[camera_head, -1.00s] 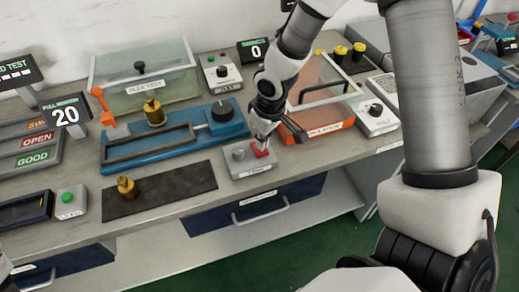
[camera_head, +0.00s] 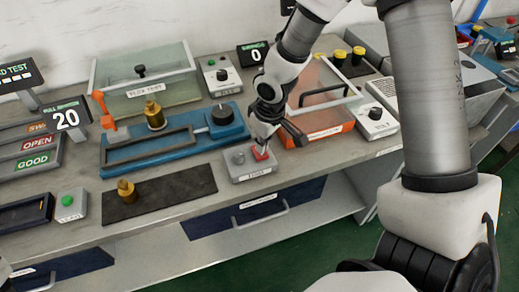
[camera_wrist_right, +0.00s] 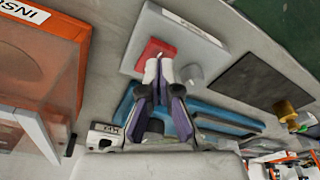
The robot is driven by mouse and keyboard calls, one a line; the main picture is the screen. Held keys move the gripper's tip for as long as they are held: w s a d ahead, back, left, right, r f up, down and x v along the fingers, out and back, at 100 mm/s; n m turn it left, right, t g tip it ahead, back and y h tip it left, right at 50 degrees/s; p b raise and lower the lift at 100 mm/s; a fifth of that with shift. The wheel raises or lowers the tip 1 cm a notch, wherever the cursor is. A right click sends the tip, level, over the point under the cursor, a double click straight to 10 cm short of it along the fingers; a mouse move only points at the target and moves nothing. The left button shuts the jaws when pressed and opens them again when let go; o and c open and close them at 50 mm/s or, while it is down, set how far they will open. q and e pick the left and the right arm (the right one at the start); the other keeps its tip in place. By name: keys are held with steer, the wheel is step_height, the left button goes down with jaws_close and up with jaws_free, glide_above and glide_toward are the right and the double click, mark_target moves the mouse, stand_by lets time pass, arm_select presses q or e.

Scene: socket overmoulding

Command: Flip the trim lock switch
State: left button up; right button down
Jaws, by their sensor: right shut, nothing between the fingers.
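The trim lock switch is a red rocker (camera_head: 262,153) on a small grey box (camera_head: 250,169) near the front edge of the bench. A grey round knob (camera_head: 238,157) sits to its left on the same box. My right gripper (camera_head: 263,147) points down with its shut fingertips at the red rocker. In the right wrist view, the shut fingertips (camera_wrist_right: 158,60) overlap the edge of the red rocker (camera_wrist_right: 152,52); whether they touch it I cannot tell. The grey knob shows there beside the fingers (camera_wrist_right: 191,74). My left gripper is not in view.
A blue fixture (camera_head: 175,146) stands behind and left of the box. An orange-based case (camera_head: 318,136) with a clear lid is close on the right. A dark mat (camera_head: 185,193) with a brass part (camera_head: 127,190) lies to the left.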

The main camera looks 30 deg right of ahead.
steer(key=shift+f+b, duration=1.1)
steer(key=shift+f, duration=0.05)
stand_by(0.5)
step_height(320, 180, up, 7)
steer(key=p, duration=0.6)
steer(key=shift+r+p, duration=0.15)
steer(key=shift+p, duration=0.2)
